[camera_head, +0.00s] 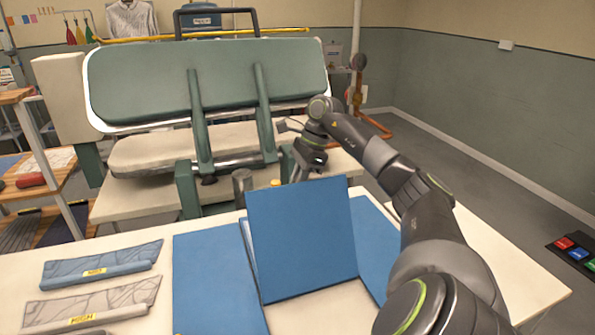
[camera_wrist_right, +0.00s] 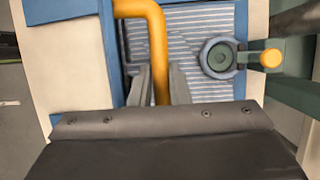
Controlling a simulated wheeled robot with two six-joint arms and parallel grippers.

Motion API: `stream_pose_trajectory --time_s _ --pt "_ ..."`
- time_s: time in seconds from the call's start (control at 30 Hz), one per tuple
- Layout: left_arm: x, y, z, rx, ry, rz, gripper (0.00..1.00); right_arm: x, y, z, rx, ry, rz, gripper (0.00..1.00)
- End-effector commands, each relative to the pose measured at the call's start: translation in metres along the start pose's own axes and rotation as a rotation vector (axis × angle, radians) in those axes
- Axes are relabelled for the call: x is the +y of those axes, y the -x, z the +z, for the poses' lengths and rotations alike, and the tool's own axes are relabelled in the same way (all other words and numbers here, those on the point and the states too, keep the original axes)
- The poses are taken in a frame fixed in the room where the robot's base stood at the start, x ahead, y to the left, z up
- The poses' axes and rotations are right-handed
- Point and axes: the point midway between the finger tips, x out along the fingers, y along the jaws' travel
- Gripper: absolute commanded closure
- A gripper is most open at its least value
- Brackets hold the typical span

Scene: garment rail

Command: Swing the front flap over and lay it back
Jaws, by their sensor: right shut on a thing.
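The front flap (camera_head: 300,240) is a flat blue panel standing steeply raised over the middle of the white table. Blue panels lie flat on its left (camera_head: 212,290) and right (camera_head: 378,245). My right gripper (camera_head: 309,158) is beyond the flap's top edge; its fingertips are hard to make out there. In the right wrist view, my right gripper (camera_wrist_right: 159,92) is shut on a bent yellow bar (camera_wrist_right: 157,40), which looks like a handle. The flap hides its far side and the bar in the head view. My left gripper is not in view.
A green press (camera_head: 210,80) stands behind the table. A striped surface (camera_wrist_right: 200,35) and round green part with an orange knob (camera_wrist_right: 218,58) show in the wrist view. The white table's right side is clear.

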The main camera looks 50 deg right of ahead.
Motion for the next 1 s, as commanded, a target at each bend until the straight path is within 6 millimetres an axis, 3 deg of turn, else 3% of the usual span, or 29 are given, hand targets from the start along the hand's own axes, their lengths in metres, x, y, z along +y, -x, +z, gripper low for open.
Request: stream_pose_trajectory --time_s 0.57,0.6,0.77,1.0 --pt "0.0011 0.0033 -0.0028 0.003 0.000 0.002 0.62 -0.0045 -0.0009 -0.0022 0.004 -0.011 0.019 1.00" --pt "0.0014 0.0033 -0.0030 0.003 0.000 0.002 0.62 -0.0045 -0.0008 -0.0022 0.004 -0.011 0.019 0.83" --pt "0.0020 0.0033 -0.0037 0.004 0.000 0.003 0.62 -0.0044 -0.0012 -0.0018 0.003 -0.011 0.020 0.62" --pt "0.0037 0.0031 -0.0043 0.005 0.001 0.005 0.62 -0.0040 -0.0020 -0.0017 0.002 -0.011 0.022 0.62"
